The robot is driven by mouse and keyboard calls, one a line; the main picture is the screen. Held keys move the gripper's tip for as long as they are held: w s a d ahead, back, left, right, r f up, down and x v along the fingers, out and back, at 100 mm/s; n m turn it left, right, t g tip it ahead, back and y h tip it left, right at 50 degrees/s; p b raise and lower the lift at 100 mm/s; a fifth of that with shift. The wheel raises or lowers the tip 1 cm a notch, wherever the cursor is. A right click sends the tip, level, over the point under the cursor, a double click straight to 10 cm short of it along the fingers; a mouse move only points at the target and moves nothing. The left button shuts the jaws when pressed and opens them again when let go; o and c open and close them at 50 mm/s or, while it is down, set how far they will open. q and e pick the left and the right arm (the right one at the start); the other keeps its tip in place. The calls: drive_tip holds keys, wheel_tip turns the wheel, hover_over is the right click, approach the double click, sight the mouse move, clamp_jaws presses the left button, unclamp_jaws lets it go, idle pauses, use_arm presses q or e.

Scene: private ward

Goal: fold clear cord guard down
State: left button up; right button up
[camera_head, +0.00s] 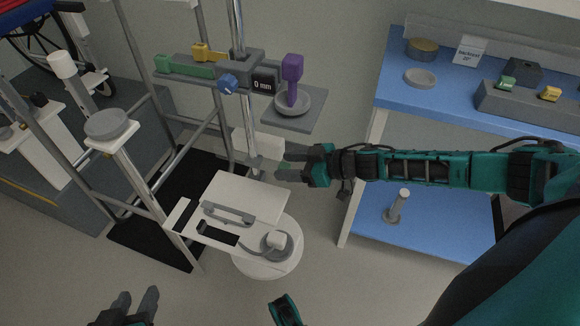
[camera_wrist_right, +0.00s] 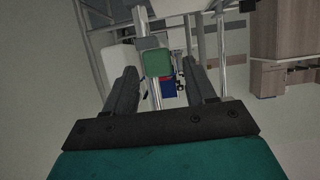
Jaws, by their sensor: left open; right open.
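My right gripper (camera_head: 292,163) reaches in from the right, beside the lower part of the metal pole and above the pale panel (camera_head: 255,192). Its dark fingers are apart and nothing is held. In the right wrist view the fingers (camera_wrist_right: 163,75) frame a green block (camera_wrist_right: 157,62). I cannot tell which part is the clear cord guard. My left gripper (camera_head: 136,303) is open and empty at the bottom left.
A pole-mounted rail (camera_head: 195,70) holds green and yellow pieces; a purple piece (camera_head: 291,80) stands in a dish on a grey tray (camera_head: 308,120). A blue-topped shelf (camera_head: 395,85) stands at the right.

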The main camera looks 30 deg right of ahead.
clamp_jaws()
idle(0.6)
